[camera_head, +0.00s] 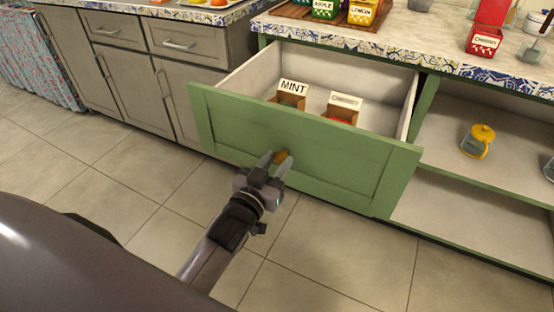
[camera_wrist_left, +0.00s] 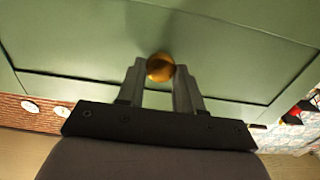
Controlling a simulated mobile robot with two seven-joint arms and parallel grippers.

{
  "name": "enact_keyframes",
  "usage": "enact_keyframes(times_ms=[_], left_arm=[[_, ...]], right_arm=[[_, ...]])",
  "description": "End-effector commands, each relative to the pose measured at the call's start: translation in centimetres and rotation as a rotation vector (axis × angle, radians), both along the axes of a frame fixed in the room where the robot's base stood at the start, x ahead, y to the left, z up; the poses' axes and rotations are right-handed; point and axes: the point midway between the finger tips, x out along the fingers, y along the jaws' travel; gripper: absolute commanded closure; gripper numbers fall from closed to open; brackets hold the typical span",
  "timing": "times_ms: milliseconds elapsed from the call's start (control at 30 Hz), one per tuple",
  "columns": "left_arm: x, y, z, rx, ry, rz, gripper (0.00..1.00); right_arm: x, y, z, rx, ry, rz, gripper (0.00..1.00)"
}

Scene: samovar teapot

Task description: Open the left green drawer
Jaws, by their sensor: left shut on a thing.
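The green drawer (camera_head: 330,160) stands pulled out from the counter in the head view, and its white inside shows. A box marked MINT (camera_head: 291,92) and a second labelled box (camera_head: 343,106) stand in it. My left gripper (camera_head: 275,161) is at the drawer front, shut on the brass knob (camera_head: 281,156). In the left wrist view the round knob (camera_wrist_left: 160,67) sits between the two fingertips, against the green panel (camera_wrist_left: 80,40). My right gripper is in neither view.
Open green shelves (camera_head: 480,175) with a yellow-lidded jar (camera_head: 478,140) are right of the drawer. Grey cabinets (camera_head: 130,80) stand to the left. The countertop (camera_head: 400,45) holds several tins and boxes. The tiled floor (camera_head: 330,260) before the drawer is clear.

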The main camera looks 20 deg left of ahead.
Motion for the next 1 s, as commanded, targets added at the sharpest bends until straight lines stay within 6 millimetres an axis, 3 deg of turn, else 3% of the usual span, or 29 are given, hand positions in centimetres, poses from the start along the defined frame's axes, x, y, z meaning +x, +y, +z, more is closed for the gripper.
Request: enact_keyframes(times_ms=[367, 400, 467, 800, 1000], left_arm=[[0.0, 0.0, 0.0, -0.001, -0.001, 0.0, 1.0], [0.0, 0.0, 0.0, -0.001, -0.001, 0.0, 0.58], [0.0, 0.0, 0.0, -0.001, -0.001, 0.0, 0.4], [-0.2, 0.0, 0.0, 0.0, 0.0, 0.0, 0.4], [-2.0, 0.1, 0.0, -0.001, 0.002, 0.001, 0.4]], right_arm=[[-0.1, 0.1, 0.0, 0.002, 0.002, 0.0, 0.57], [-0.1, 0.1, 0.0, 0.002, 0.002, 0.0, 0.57], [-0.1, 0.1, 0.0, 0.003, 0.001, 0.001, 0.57], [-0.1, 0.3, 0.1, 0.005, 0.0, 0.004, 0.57], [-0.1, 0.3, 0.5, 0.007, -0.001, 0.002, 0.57]])
